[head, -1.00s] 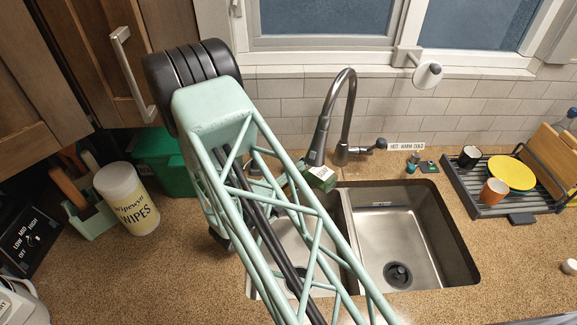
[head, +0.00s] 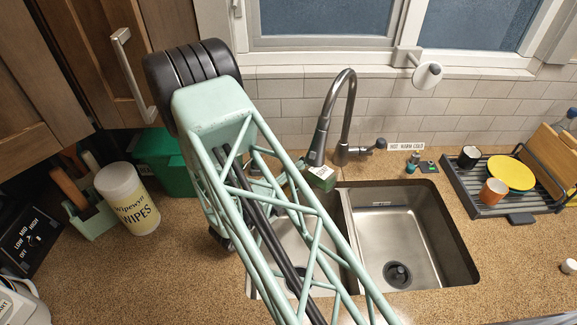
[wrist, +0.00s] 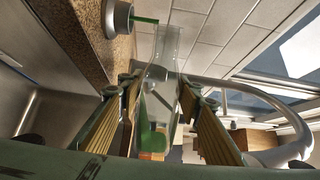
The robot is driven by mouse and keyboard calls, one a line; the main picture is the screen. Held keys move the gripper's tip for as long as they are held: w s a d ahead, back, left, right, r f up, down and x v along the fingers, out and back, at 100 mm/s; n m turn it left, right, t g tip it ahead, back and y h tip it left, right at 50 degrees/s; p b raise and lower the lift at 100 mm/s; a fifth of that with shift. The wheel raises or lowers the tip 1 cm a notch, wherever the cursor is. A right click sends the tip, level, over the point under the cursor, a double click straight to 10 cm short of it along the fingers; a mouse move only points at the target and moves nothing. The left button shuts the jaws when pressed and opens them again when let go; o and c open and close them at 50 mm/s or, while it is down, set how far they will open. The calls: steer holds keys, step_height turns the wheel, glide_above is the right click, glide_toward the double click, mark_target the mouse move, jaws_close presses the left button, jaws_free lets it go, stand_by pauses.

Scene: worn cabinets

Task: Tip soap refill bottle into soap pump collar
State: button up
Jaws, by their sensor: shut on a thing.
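In the wrist view my gripper (wrist: 160,84) is shut on the soap refill bottle (wrist: 166,62), a clear bottle with green liquid in it. The bottle stands between the two ribbed fingers, its far end beside the soap pump collar (wrist: 119,18). The collar is a grey ring with a dark opening on the speckled counter. A thin green streak runs between the bottle's far end and the collar, like liquid. The bottle and collar look apart, with a small gap.
The double sink (head: 397,235) lies right of my arm, with the curved faucet (head: 345,110) behind it. The wipes tub (head: 127,198) and a green bin (head: 165,160) stand left. A dish rack (head: 500,195) is at right.

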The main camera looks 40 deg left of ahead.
steer(key=shift+a+r+n+p, duration=0.25)
steer(key=shift+r+n+p, duration=0.5)
steer(key=shift+n+p, duration=0.4)
stand_by(3.4)
steer(key=f+m+b, duration=0.2)
steer(key=b, duration=0.1)
steer(key=shift+d+f+m, duration=0.1)
steer(key=shift+d+m, duration=0.15)
steer(key=shift+m, duration=0.1)
steer(key=shift+r+m, duration=0.25)
steer(key=shift+m, duration=0.25)
steer(key=shift+d+m+b, duration=0.1)
steer(key=shift+m+b, duration=0.7)
steer(key=shift+b, duration=0.15)
